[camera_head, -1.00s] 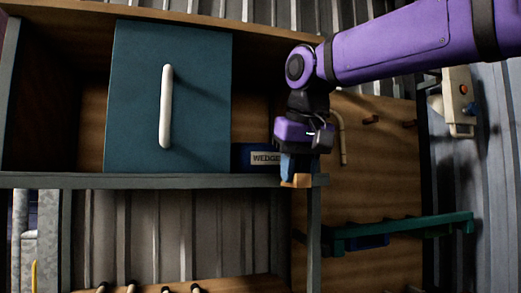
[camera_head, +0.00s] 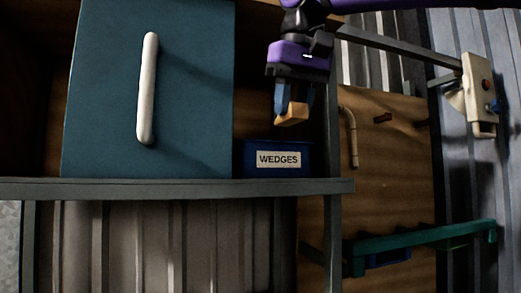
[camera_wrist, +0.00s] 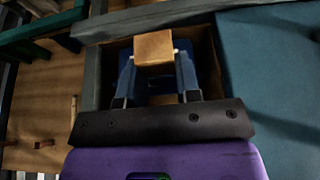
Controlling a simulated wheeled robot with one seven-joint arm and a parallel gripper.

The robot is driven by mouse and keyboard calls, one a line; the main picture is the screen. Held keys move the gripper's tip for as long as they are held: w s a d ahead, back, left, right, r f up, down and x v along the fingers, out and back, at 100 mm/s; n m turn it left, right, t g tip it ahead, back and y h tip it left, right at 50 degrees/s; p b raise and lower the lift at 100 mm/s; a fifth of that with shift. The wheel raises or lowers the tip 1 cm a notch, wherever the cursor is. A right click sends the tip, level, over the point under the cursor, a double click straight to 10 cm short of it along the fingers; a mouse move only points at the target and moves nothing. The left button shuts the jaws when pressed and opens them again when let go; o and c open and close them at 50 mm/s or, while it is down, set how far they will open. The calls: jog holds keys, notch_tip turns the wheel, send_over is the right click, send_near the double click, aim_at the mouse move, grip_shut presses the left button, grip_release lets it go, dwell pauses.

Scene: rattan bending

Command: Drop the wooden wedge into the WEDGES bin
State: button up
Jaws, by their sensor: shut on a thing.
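My gripper (camera_head: 292,108) is shut on a light wooden wedge (camera_head: 293,114) and holds it in the air above the blue WEDGES bin (camera_head: 279,173). The bin stands on the shelf, at the right of the teal panel, with a white WEDGES label on its front. In the wrist view the wedge (camera_wrist: 154,48) sits between the two blue-grey fingertips, and a dark blue part of the bin (camera_wrist: 126,56) shows behind it. The wedge hides most of the bin's inside there.
A teal sliding panel (camera_head: 200,100) with a white handle (camera_head: 148,90) covers the shelf left of the bin. A grey shelf edge (camera_head: 150,188) runs in front and a grey post (camera_head: 333,225) stands at the right. A green rack (camera_head: 420,237) is lower right.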

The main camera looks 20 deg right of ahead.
send_over(257, 158)
jog(key=w+d, duration=0.2)
jog(key=w, duration=0.4)
jog(key=shift+d+f, duration=0.1)
jog(key=shift+f, duration=2.9)
jog(key=shift+w+f, duration=0.3)
jog(key=shift+f, duration=0.25)
jog(key=shift+f, duration=0.6)
jog(key=o, duration=0.6)
